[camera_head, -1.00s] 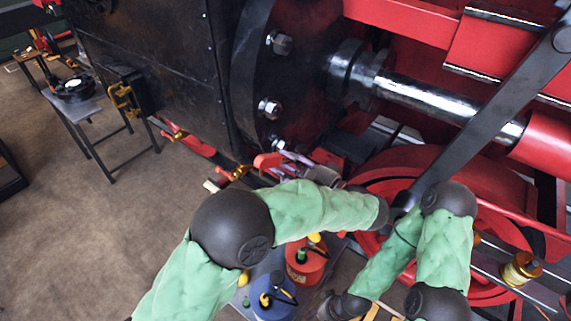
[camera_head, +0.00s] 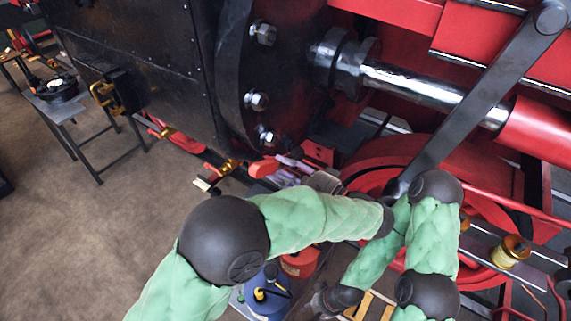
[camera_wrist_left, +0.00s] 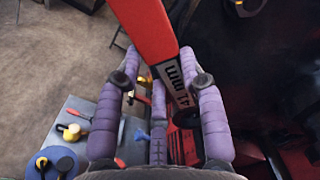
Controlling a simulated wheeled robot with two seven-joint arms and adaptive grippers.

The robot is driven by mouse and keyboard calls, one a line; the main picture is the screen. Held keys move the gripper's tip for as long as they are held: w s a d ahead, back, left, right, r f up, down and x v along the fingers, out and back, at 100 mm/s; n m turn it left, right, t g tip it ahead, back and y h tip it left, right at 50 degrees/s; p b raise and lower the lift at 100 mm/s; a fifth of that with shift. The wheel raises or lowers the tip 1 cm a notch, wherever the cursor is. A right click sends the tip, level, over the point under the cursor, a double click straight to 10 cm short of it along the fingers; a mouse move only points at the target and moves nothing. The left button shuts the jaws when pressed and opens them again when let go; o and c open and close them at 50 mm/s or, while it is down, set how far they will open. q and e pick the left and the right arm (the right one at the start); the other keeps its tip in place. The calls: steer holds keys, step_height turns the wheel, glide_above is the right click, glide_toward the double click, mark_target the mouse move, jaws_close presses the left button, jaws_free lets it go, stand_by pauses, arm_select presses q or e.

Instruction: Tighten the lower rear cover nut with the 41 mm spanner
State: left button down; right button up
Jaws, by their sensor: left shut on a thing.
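The 41 mm spanner is red with a dark "41 MM" label and runs up out of the top of the left wrist view (camera_wrist_left: 150,35); its jaw end is out of that frame. In the head view a red piece of it (camera_head: 263,168) shows just below the cover's lowest visible nut (camera_head: 267,136). My left gripper (camera_head: 300,175), with purple-grey padded fingers, is shut on the spanner. I cannot see the spanner's jaw around any nut. A nut (camera_wrist_left: 248,6) shows at the wrist view's top right. My right gripper (camera_head: 325,303) is low in the head view, its fingers unclear.
The dark cylinder cover carries more nuts (camera_head: 263,33). A piston rod (camera_head: 420,87), a slanted grey rod (camera_head: 480,105) and a red wheel (camera_head: 400,165) stand to the right. Open floor (camera_head: 90,240) lies left.

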arm_select(q)
steer(key=s+a, duration=0.7)
steer(key=s, duration=0.2)
steer(key=shift+b, duration=0.4)
